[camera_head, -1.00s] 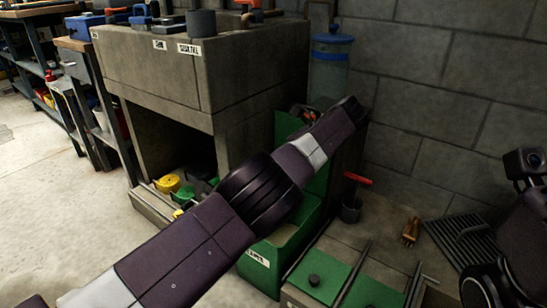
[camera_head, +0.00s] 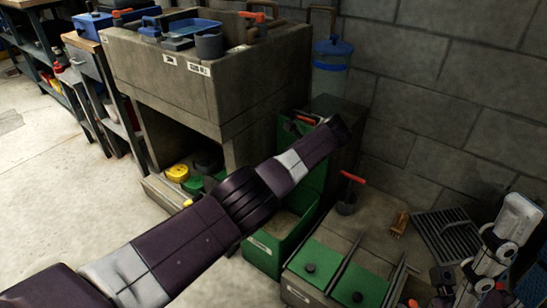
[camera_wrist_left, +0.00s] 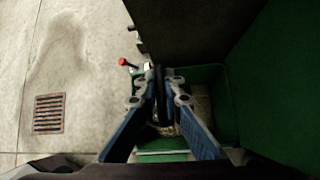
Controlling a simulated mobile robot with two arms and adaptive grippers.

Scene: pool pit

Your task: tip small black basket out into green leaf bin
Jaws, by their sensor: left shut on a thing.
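The green leaf bin (camera_head: 262,252) stands on the floor in the head view, with a pale label on its front and a tall green panel at its back. My left arm crosses in front of it and hides part of it. In the left wrist view my left gripper (camera_wrist_left: 163,100) is shut on a thin dark piece (camera_wrist_left: 158,78), which I cannot surely tell is the basket's edge. Green bin walls show around it there. I cannot make out the small black basket in the head view. My right arm is at the lower right; its jaw state is unclear.
A concrete cabinet (camera_head: 160,85) with tools on top stands left of the bin. Floor at left is clear.

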